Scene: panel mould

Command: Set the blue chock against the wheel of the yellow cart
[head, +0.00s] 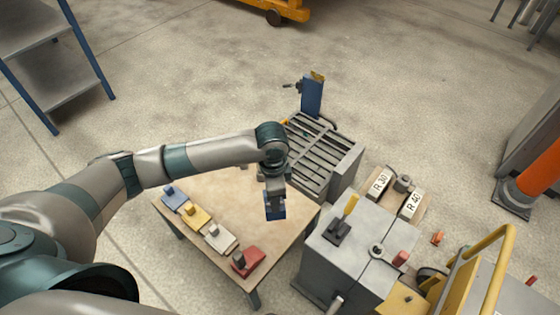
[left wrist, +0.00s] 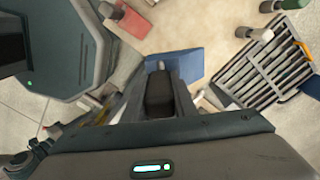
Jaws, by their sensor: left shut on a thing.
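My left gripper (head: 274,190) is shut on a dark blue block, which looks like the blue chock (head: 275,212), and holds it over the right part of the wooden table (head: 240,190). In the left wrist view the blue chock (left wrist: 180,62) shows just beyond the fingers (left wrist: 160,90). A second, lighter blue piece (head: 173,203) sits at the left end of a row on the table. A yellow cart frame (head: 480,270) with a dark wheel (head: 430,278) stands at the lower right. Another yellow-orange cart (head: 287,8) with a wheel (head: 273,17) is at the top edge. My right gripper is not in view.
Yellow (head: 197,217), white (head: 219,238) and red (head: 247,261) knobbed blocks line the table's front. A slatted grey rack (head: 322,150) and a grey machine block (head: 350,245) stand close on the right. An orange post (head: 540,175) is at far right. The floor behind is open.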

